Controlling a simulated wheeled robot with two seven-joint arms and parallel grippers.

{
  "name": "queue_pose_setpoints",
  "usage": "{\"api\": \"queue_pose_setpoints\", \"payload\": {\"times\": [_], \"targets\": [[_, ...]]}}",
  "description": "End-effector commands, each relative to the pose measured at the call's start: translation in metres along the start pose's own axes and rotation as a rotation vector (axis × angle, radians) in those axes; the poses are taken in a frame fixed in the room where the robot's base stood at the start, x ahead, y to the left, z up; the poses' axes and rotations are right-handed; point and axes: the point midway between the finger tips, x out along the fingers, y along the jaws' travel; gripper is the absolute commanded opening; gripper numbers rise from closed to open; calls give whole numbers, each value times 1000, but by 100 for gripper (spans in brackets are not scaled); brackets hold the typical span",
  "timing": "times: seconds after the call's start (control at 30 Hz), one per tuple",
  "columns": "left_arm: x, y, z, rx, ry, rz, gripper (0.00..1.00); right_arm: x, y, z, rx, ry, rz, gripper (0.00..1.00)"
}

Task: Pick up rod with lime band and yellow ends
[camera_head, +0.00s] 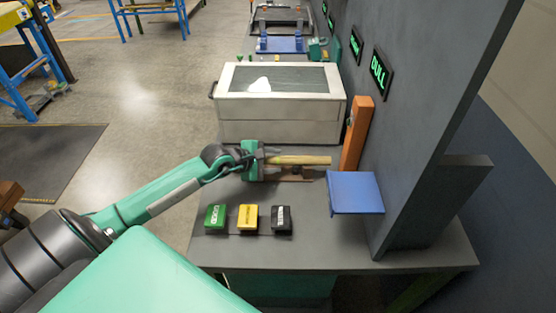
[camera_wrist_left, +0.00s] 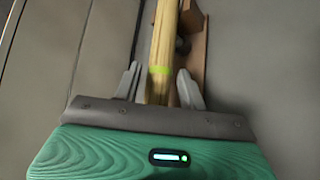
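A pale yellowish rod (camera_head: 305,160) lies level above a brown wooden rest (camera_head: 290,174) on the grey bench. In the left wrist view the rod (camera_wrist_left: 164,42) has a lime band (camera_wrist_left: 160,70) near its close end. Its far end is cut off there, so I cannot tell that end's colour. My left gripper (camera_head: 264,160) is at the rod's left end. In the wrist view the fingers of the left gripper (camera_wrist_left: 160,82) stand on either side of the rod, with gaps showing, so it is open. My right gripper is not in view.
A white box with a dark window (camera_head: 280,127) stands just behind. An orange-brown post (camera_head: 356,135) and a blue plate (camera_head: 356,193) are at the right, by the grey wall. Green (camera_head: 215,217), yellow (camera_head: 248,217) and black (camera_head: 281,218) blocks sit in front.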

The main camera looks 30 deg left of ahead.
Motion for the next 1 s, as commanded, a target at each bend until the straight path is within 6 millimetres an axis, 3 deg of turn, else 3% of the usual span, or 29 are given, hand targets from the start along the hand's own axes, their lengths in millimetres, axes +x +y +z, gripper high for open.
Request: {"api": "queue_pose_setpoints", "payload": {"times": [0.03, 0.2, 0.67, 0.87, 1.0], "targets": [[0, 0, 0, 0, 0, 0, 31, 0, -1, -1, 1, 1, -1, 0], [0, 0, 0, 0, 0, 0, 1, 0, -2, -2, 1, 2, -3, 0], [-7, 11, 7, 2, -1, 2, 1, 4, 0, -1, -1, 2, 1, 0], [-26, 38, 26, 7, -1, 5, 1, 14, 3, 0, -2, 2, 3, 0], [-48, 70, 48, 10, -2, 8, 1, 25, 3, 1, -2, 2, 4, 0]]}}
